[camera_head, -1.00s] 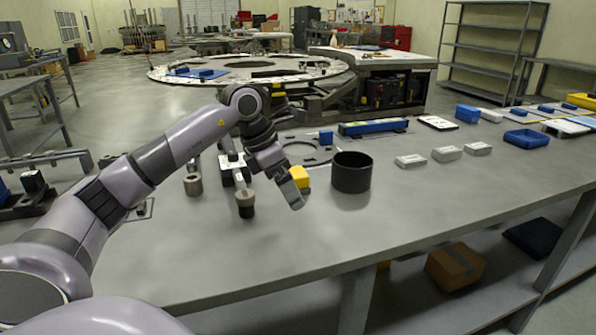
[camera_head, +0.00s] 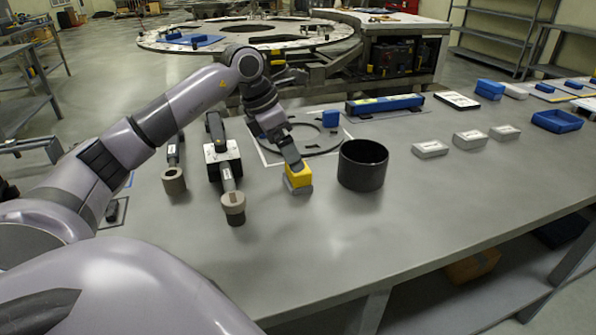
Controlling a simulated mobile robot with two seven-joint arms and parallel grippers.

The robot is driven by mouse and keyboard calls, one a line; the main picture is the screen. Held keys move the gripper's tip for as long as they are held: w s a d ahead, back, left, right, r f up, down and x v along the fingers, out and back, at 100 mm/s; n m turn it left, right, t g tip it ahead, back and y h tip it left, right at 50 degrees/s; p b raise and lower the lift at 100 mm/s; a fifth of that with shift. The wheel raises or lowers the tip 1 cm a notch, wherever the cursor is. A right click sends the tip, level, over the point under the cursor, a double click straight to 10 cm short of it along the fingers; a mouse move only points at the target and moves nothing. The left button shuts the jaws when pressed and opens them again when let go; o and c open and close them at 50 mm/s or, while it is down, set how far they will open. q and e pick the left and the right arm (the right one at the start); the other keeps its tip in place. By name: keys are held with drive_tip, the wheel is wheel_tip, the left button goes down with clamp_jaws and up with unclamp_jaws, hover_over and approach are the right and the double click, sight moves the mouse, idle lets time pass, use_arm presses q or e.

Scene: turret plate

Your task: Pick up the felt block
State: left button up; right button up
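A small block with a yellow top and grey underside (camera_head: 298,181) stands on the grey workbench (camera_head: 330,240), left of a black cup; it looks like the felt block. My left gripper (camera_head: 295,164) comes down from above and behind, its fingertip end at the block's top. The finger seen overlaps the block's upper edge. Whether the fingers touch or grip it cannot be told, and the gap between them is hidden. My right gripper is not in view.
The black cup (camera_head: 363,166) stands close right of the block. Two tools with round brownish ends (camera_head: 233,205) (camera_head: 174,181) lie to the left. A dark ring plate (camera_head: 325,140) lies behind. Small white boxes (camera_head: 430,149) sit further right. The bench front is clear.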

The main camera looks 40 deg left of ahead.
sight(298, 175)
use_arm(q)
drive_tip(key=x, duration=0.6)
drive_tip(key=shift+d+f+p, duration=0.1)
drive_tip(key=shift+d+p, duration=0.05)
drive_tip(key=shift+p, duration=0.2)
drive_tip(key=c, duration=1)
